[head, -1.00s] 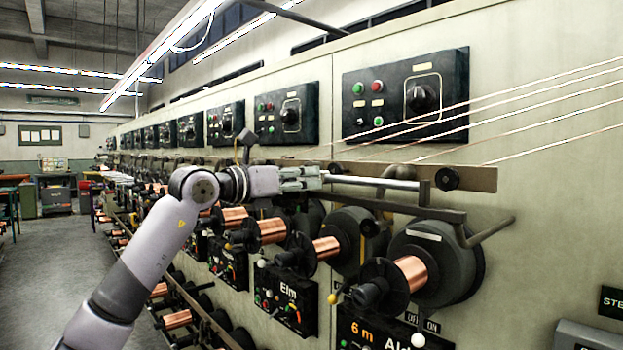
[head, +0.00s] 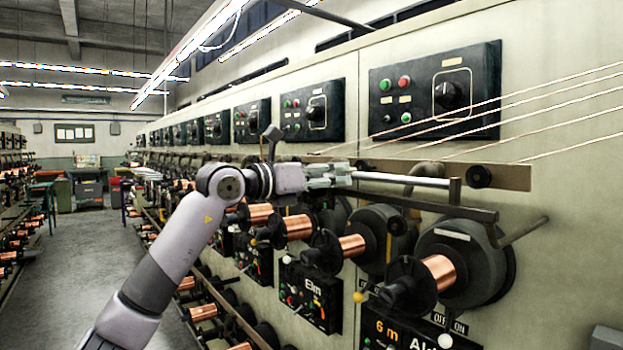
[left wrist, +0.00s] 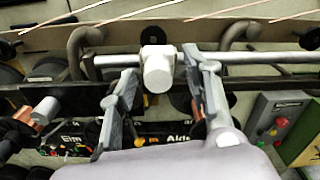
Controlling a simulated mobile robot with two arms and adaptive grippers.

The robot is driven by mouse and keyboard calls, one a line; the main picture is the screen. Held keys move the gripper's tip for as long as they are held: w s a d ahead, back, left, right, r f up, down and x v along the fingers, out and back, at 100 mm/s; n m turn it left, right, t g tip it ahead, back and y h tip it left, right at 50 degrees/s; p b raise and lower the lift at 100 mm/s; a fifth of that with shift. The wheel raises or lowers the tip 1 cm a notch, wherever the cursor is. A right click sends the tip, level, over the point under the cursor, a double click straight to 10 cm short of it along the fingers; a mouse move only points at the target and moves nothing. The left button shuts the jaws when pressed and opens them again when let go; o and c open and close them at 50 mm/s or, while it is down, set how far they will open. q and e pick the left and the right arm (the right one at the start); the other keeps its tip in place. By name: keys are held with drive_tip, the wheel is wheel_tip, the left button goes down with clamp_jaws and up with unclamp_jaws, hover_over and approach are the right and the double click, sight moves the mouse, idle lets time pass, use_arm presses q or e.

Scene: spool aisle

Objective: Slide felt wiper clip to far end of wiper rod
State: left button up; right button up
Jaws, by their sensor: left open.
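The wiper rod (head: 405,179) is a shiny horizontal bar in front of the machine face. It also shows in the left wrist view (left wrist: 262,57), running across the upper part. The white felt wiper clip (left wrist: 157,70) sits on the rod in the left wrist view. In the head view I cannot make it out behind my gripper. My left gripper (head: 335,174) is at the left part of the visible rod. In the left wrist view my left gripper (left wrist: 160,72) is open, with one finger on each side of the clip; a gap shows at the right finger. My right gripper is not in view.
A dark rail (head: 425,204) runs just below the rod, ending at a bent pipe. Copper spools (head: 437,272) sit lower down. Wires (head: 560,102) slant above the rod. A black control panel (head: 436,91) is on the machine face. The aisle floor (head: 95,255) is clear at the left.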

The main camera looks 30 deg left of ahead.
use_arm(q)
drive_tip(key=v, duration=1.1)
drive_tip(key=shift+s, duration=0.25)
drive_tip(key=shift+a, duration=0.1)
